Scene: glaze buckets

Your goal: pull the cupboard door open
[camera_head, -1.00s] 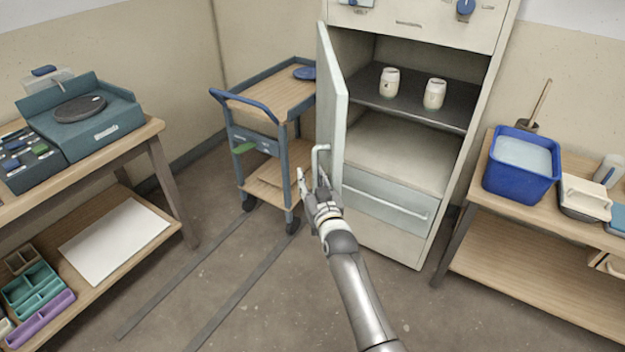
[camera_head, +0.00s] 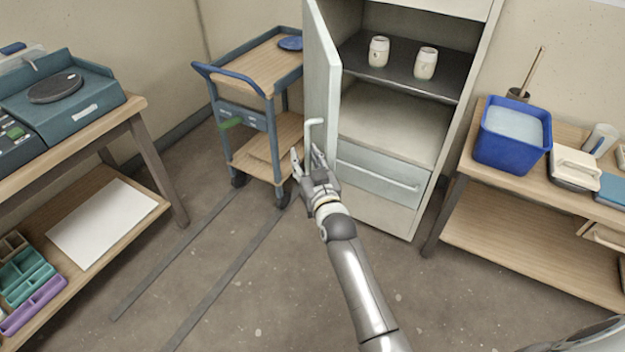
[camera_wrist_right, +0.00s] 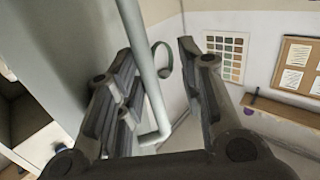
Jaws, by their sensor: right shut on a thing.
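The cupboard door (camera_head: 322,75) is a pale panel that stands swung open to the left of the cupboard (camera_head: 425,190). Its handle (camera_head: 313,122) is a pale bar on the outer face; it also shows in the right wrist view (camera_wrist_right: 143,60), running between the fingers. My right gripper (camera_head: 308,165) is at the lower part of the handle, shut on it, and shows in the right wrist view (camera_wrist_right: 160,85). There the bar lies nearer the left finger. Contact on the other finger is hard to see. My left gripper is not in view.
Two white jars (camera_head: 378,51) (camera_head: 426,63) stand on the cupboard shelf. A blue-framed cart (camera_head: 255,85) stands left of the door, close to it. A bench with a blue bucket (camera_head: 512,137) is at right, another bench (camera_head: 140,105) at left. The floor (camera_head: 250,300) in front is clear.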

